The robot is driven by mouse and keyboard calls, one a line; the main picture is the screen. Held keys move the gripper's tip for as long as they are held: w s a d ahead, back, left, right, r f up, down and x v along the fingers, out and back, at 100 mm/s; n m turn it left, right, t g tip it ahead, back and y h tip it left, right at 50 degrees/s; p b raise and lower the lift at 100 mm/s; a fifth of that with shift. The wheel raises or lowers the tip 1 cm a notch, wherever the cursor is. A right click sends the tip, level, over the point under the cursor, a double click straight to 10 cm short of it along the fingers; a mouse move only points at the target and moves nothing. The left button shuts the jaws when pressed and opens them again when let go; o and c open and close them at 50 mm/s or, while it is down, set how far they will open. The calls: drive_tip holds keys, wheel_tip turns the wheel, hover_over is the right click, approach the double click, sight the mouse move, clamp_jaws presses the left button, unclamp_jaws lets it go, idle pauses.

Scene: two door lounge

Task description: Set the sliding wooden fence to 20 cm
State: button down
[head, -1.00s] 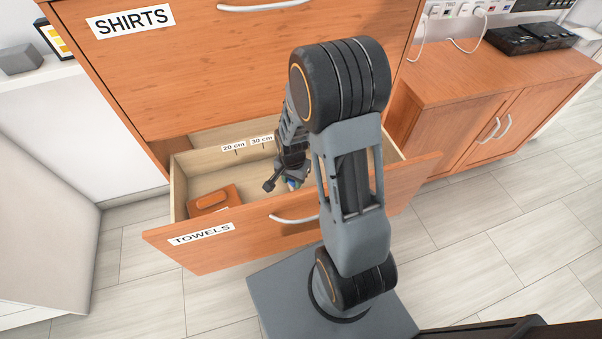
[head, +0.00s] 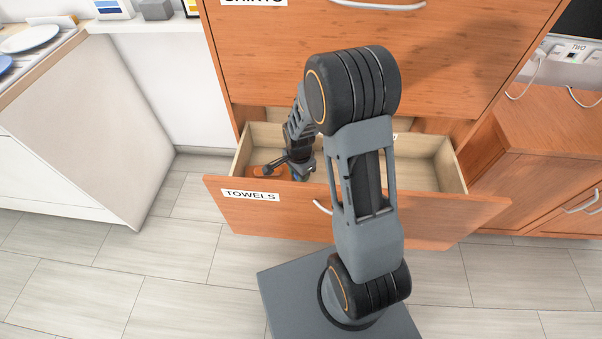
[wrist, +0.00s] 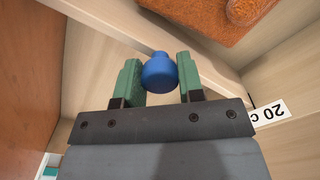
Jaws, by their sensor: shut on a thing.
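The open towels drawer (head: 445,212) has pale wooden inner walls. In the wrist view, the fence (wrist: 205,65) is a pale wooden bar running diagonally, with a blue knob (wrist: 159,73) by it. My gripper (wrist: 160,80) has its green fingers shut on either side of the knob. A 20 cm label (wrist: 270,113) with a dark tick is on the drawer wall at right, and the fence's right end appears close to that tick. In the head view my gripper (head: 297,170) is inside the drawer's left part; my arm hides the fence there.
An orange folded item (head: 263,171) lies in the drawer's left end, and beyond the fence in the wrist view (wrist: 195,18). The shirts drawer (head: 270,60) is shut above. A low wooden cabinet (head: 550,150) stands at right. Floor at left is clear.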

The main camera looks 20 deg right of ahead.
drive_tip(key=shift+w+a, duration=0.1)
drive_tip(key=shift+a, duration=0.05)
drive_tip(key=c, duration=1)
unclamp_jaws()
drive_tip(key=shift+a, duration=0.2)
drive_tip(key=shift+o, duration=1.3)
drive_tip(key=shift+d, duration=0.2)
wheel_tip(320, 180, up, 14)
drive_tip(key=p, duration=0.2)
drive_tip(key=shift+p, duration=0.3)
